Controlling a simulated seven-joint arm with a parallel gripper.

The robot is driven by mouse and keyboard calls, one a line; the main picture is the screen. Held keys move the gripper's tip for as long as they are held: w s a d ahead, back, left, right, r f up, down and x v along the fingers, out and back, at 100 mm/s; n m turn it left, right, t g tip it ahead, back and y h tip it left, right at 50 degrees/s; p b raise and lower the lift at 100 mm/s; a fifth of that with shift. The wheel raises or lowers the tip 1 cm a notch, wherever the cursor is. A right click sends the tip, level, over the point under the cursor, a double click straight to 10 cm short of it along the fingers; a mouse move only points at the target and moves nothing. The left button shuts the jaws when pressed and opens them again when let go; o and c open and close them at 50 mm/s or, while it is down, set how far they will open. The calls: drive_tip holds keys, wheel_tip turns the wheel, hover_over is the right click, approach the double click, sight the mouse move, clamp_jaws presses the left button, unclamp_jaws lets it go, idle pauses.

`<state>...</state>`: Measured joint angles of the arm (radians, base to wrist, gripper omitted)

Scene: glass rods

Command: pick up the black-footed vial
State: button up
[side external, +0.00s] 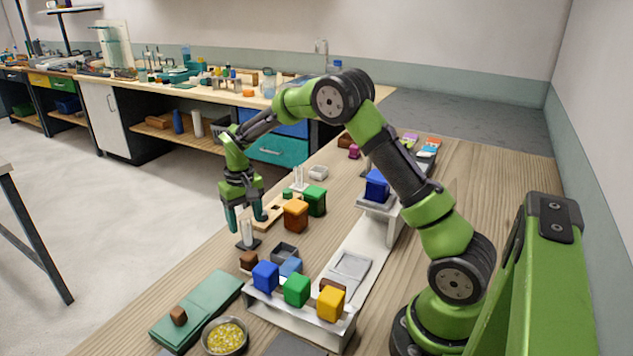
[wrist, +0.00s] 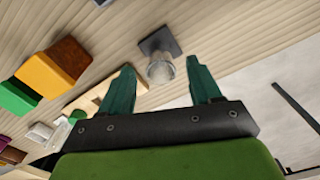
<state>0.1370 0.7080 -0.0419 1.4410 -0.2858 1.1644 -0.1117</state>
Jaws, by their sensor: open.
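The black-footed vial (side external: 247,232) is a small clear glass cylinder standing upright on a dark square foot, near the left edge of the wooden bench. My gripper (side external: 246,219) is open, its two green fingers pointing down just above the vial. In the wrist view the vial (wrist: 160,70) shows between the open fingertips of my gripper (wrist: 160,66), with its dark foot (wrist: 172,43) beyond them. Nothing is held. I cannot tell whether the fingers touch the glass.
Orange (side external: 295,214) and green (side external: 315,199) blocks stand right of the vial, by a wooden rack (side external: 268,211) with clear glass pieces. A brown block (side external: 249,260) and a dark tray (side external: 285,251) are in front. A raised white shelf (side external: 272,303) carries coloured blocks.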

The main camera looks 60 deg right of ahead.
sight(247, 231)
wheel_tip(247, 231, down, 4)
drive_tip(key=shift+a+f, duration=0.1)
drive_tip(key=shift+f, duration=0.05)
drive_tip(key=shift+c, duration=0.4)
